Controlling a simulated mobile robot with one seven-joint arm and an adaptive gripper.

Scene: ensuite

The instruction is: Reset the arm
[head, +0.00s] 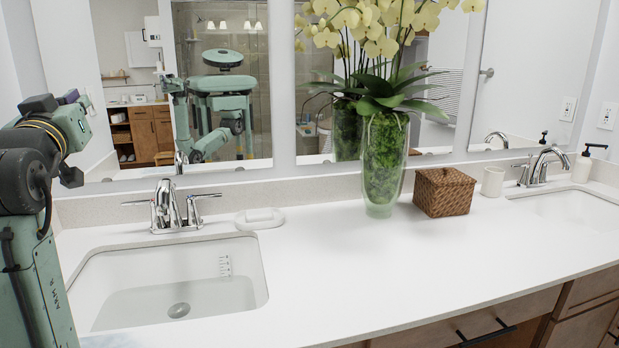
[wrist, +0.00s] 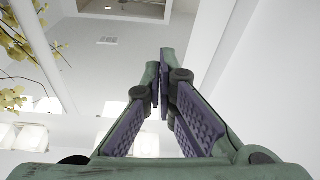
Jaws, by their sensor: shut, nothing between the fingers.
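My arm stands at the left edge of the head view, its green links rising beside the left sink. In the wrist view my gripper (wrist: 160,75) points up toward the white ceiling. Its two green fingers with purple ribbed pads meet at the tips, and nothing shows between them. In the head view my arm's dark wrist end is at the left, above the counter and in front of the mirror; the fingertips cannot be made out there.
A white counter (head: 330,265) holds a left sink (head: 150,290), a faucet (head: 172,208), a soap dish (head: 260,219), a glass vase (head: 384,165) with yellow orchids, a wicker box (head: 446,192), a white cup (head: 493,181) and a right sink (head: 575,205). Mirrors stand behind. The counter's middle front is clear.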

